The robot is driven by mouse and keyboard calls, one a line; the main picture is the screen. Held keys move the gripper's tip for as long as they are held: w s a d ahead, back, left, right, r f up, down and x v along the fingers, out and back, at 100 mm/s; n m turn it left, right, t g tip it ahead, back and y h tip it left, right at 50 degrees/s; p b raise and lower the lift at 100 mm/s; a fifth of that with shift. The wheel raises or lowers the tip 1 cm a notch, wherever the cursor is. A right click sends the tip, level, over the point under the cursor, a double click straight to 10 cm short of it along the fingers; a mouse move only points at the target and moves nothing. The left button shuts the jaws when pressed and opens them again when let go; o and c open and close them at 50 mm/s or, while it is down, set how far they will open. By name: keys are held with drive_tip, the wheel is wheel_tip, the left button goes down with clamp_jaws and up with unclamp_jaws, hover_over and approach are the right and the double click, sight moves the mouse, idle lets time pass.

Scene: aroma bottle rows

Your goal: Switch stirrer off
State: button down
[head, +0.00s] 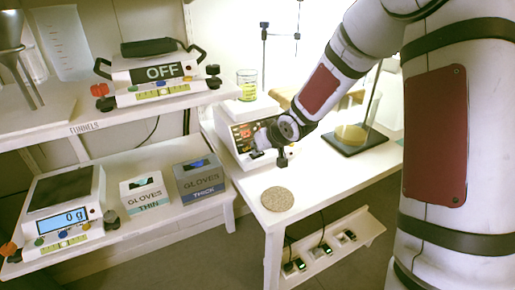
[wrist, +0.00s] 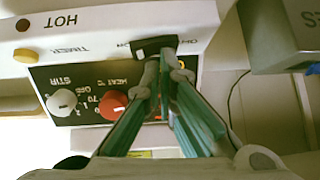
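The stirrer (head: 238,137) is a white hotplate unit on the right-hand bench, with a beaker of yellow-green liquid (head: 247,86) on top. The wrist view shows its dark front panel upside down, with a white STIR knob (wrist: 62,101), a red HEAT knob (wrist: 113,105) and HOT and TIMER labels. A black switch (wrist: 155,46) sits at the panel edge near the ON label. My gripper (head: 279,160) is at the stirrer's front. In the wrist view its fingertips (wrist: 164,66) are close together at the switch; touching or just apart is unclear. They hide part of the panel.
A round cork mat (head: 277,199) lies on the bench before the stirrer. A flask on a dark base (head: 356,139) stands right. Glove boxes (head: 144,193) and a scale (head: 65,220) fill the lower left shelf; a device reading OFF (head: 160,75) stands above.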

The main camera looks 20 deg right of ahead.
drive_tip(key=shift+d, duration=0.1)
drive_tip(key=shift+w+d+p, duration=0.1)
drive_tip(key=shift+d+p, duration=0.65)
